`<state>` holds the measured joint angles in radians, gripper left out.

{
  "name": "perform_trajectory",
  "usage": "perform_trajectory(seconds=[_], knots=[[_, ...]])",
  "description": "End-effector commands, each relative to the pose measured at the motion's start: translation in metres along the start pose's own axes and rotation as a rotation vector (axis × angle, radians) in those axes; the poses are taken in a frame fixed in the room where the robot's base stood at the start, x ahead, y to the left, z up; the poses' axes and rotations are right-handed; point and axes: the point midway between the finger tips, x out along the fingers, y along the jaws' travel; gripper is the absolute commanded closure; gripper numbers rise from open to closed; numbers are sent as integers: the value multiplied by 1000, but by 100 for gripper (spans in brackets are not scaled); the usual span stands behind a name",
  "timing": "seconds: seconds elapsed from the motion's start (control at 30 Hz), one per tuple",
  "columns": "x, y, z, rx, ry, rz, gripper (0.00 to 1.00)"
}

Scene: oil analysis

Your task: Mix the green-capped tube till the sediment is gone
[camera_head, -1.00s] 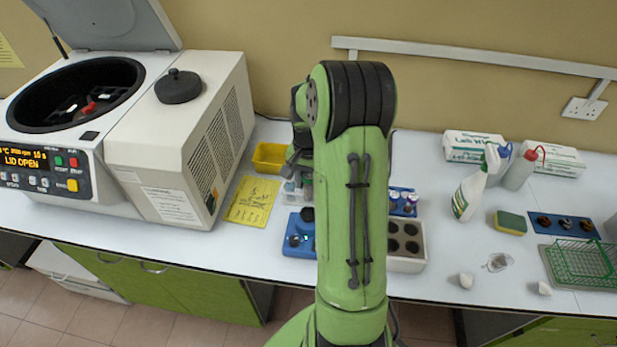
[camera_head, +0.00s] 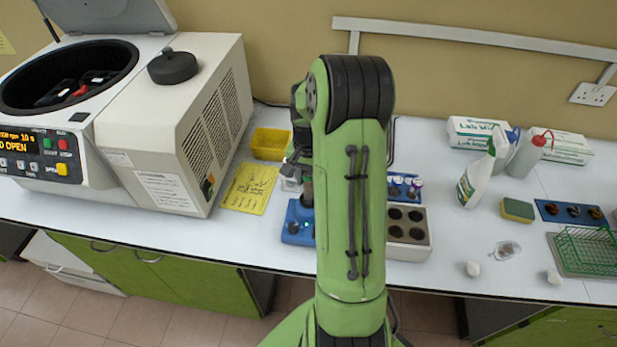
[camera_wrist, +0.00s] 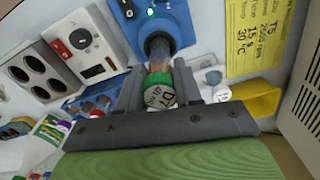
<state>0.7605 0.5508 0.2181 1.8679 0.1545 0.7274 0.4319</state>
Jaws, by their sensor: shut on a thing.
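The green-capped tube (camera_wrist: 160,78) is between the two fingers of my gripper (camera_wrist: 158,88) in the wrist view. Its marked cap faces the camera, and brownish content shows through its wall. Its far end meets the dark cup of the blue mixer (camera_wrist: 178,12); I cannot tell how hard it presses. Whether sediment is left cannot be made out. In the head view my gripper (camera_head: 303,172) is partly hidden by my arm, above the blue mixer (camera_head: 292,232).
The centrifuge (camera_head: 190,130) stands open at the left. A yellow note (camera_head: 249,188) and yellow tray (camera_head: 270,144) lie left of my gripper. A block with dark wells (camera_head: 410,250) and a blue rack (camera_head: 396,190) are to the right. A spray bottle (camera_head: 477,182) stands farther right.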

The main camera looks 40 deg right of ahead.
Motion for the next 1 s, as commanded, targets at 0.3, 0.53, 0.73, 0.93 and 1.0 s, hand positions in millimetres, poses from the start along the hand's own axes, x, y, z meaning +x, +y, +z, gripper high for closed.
perform_trajectory(seconds=[0.3, 0.53, 0.73, 0.93, 1.0], knots=[[4, 0, 0, 0, 0, 0, 100], [6, 0, 0, 0, 0, 0, 100], [6, 0, 0, 0, -1, 1, 100], [6, 0, 0, 0, -1, 1, 100], [6, 0, 0, 0, -1, 1, 100]])
